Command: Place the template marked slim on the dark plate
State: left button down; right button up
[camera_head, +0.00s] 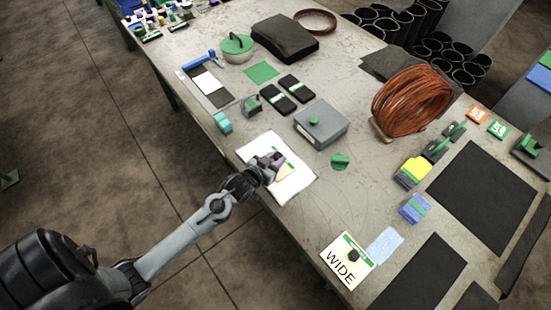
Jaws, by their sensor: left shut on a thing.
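My left gripper (268,168) is shut over a white sheet (293,187) near the table's left edge. It holds a small cream piece with a green band (284,170), which looks like a template; no lettering on it can be read, and the gripper partly covers it. Another template (347,262), cream with a green band and a dark knob, reads WIDE and lies at the front edge. Dark flat rectangles lie at the right, a large one (485,195) and a nearer one (425,280); I cannot tell which is the dark plate. My right gripper is not in view.
A grey box with a green knob (321,124), a green knobbed piece (340,161) and a coil of orange cord (412,100) stand beyond the sheet. Yellow (412,172) and blue (414,208) blocks stand at the right. Bare table lies between the sheet and the WIDE template.

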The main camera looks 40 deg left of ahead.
pick_arm(q)
jog(key=shift+f, duration=0.1)
jog(key=c, duration=0.8)
grip_release()
